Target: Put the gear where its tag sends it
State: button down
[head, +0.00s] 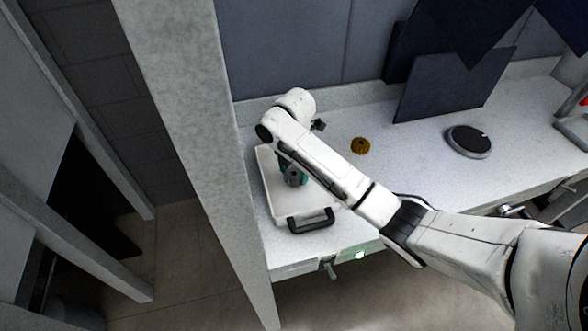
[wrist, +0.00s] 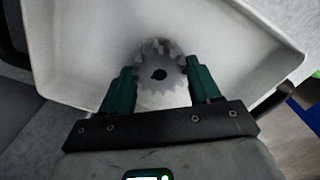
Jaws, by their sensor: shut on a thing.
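A grey toothed gear (wrist: 160,75) with a dark centre hole sits between the green fingers of my gripper (wrist: 162,88). My gripper is shut on it. In the head view the gear (head: 295,180) shows small and partly hidden under my arm, over the white tray (head: 285,209). The tray's pale floor and walls surround it in the wrist view (wrist: 75,60). I cannot tell whether the gear touches the tray floor. A brown-gold gear (head: 361,146) lies apart on the counter, right of the tray. I cannot make out a tag on either gear.
The tray has a dark handle (head: 311,221) at the counter's front edge. A round grey disc (head: 469,141) lies farther right on the counter (head: 410,155). Dark panels (head: 455,85) lean at the back. A pale post (head: 185,130) stands left of the tray.

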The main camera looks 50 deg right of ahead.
aim_at(294, 173)
jog(key=shift+f, duration=0.3)
grip_release()
dwell(0.5)
notch_tip(294, 173, up, 7)
jog(key=p, duration=0.6)
dwell(0.8)
